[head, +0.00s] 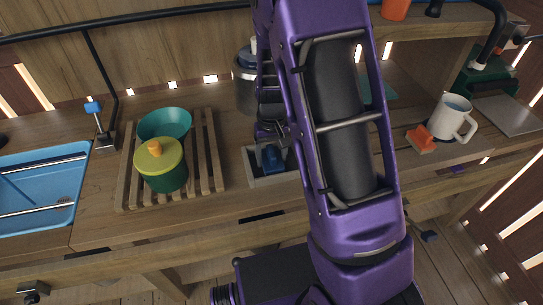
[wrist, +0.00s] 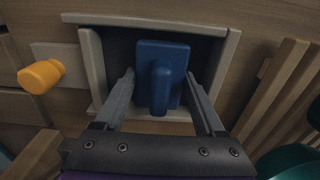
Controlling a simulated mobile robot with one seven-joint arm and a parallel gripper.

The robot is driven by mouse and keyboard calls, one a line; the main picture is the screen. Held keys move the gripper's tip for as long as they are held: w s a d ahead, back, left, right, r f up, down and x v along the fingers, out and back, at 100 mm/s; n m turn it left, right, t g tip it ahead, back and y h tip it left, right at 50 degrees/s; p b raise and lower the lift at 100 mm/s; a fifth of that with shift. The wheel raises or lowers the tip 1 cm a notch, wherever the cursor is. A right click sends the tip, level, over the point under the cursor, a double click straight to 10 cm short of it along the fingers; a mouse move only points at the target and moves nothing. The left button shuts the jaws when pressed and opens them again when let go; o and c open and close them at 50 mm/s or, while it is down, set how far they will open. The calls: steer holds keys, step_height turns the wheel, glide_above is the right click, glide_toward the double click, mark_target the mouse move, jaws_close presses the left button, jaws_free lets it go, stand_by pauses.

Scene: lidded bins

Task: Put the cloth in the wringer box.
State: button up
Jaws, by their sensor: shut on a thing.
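The wringer box appears to be the grey open box, seen in the wrist view (wrist: 97,75) and the head view (head: 268,182). A flat dark-blue piece with a raised grip, which I take for the cloth, is over or inside the box opening in the wrist view (wrist: 176,62) and head view (head: 272,161). My gripper (wrist: 160,82) has a finger on each side of the blue piece and is shut on it. The gripper (head: 270,135) is partly hidden behind my arm in the head view. I cannot tell whether the blue piece touches the box floor.
A slatted rack (head: 201,150) with a teal bowl (head: 165,122) and a green yellow-lidded pot (head: 161,166) stands left of the box. An orange knob (wrist: 41,76) shows beside the box. A white mug (head: 451,117) and an orange item (head: 421,139) stand right.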

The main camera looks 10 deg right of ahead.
mark_target(271, 151)
steer(key=shift+f, duration=0.25)
steer(key=o, duration=1.2)
steer(key=shift+r, duration=0.1)
steer(key=shift+c, duration=0.2)
steer(key=shift+r, duration=0.1)
step_height(271, 151, up, 12)
steer(key=shift+r+p, duration=0.1)
steer(key=shift+p, duration=0.8)
